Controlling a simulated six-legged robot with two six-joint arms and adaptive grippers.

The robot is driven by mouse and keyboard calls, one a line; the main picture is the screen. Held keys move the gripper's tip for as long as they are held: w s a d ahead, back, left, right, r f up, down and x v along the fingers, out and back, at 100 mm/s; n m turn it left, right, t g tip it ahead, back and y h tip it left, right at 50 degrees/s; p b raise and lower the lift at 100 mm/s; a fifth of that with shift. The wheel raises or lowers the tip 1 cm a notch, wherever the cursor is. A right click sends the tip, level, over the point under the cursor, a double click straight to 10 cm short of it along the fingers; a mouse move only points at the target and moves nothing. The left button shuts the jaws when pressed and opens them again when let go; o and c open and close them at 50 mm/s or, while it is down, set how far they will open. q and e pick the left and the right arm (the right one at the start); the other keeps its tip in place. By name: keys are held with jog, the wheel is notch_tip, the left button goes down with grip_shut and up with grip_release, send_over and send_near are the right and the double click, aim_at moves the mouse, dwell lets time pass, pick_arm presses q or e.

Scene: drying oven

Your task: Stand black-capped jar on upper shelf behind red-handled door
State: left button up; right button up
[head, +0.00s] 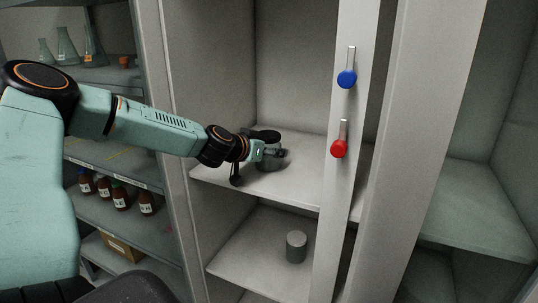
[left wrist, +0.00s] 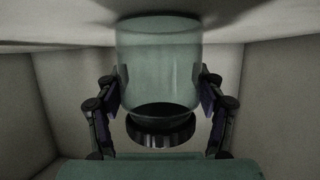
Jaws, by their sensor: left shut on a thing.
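The jar (left wrist: 160,62) is clear, greenish glass with a black cap (left wrist: 160,128). In the left wrist view it appears inverted, its base near the pale shelf surface at the top. My left gripper (head: 276,153) is shut on the jar, with a finger on each side of the glass. In the head view the jar (head: 269,164) is upright over the upper shelf (head: 300,188), partly hidden by the gripper. Whether its base touches the shelf is unclear. The red handle (head: 339,147) is on the pale upright panel right of the open compartment. My right gripper is not in view.
A blue handle (head: 347,78) sits above the red one. A grey cylinder (head: 296,247) stands on the lower shelf (head: 245,255). A rack at left holds flasks (head: 67,46) and brown bottles (head: 121,197). The upper shelf is clear around the jar.

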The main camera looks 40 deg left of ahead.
pick_arm(q)
jog(key=shift+s+d+r, duration=0.15)
jog(key=shift+s+r, duration=0.05)
jog(key=shift+f, duration=0.25)
jog(key=o, duration=1.2)
jog(key=shift+w, duration=0.1)
jog(key=shift+r, duration=0.25)
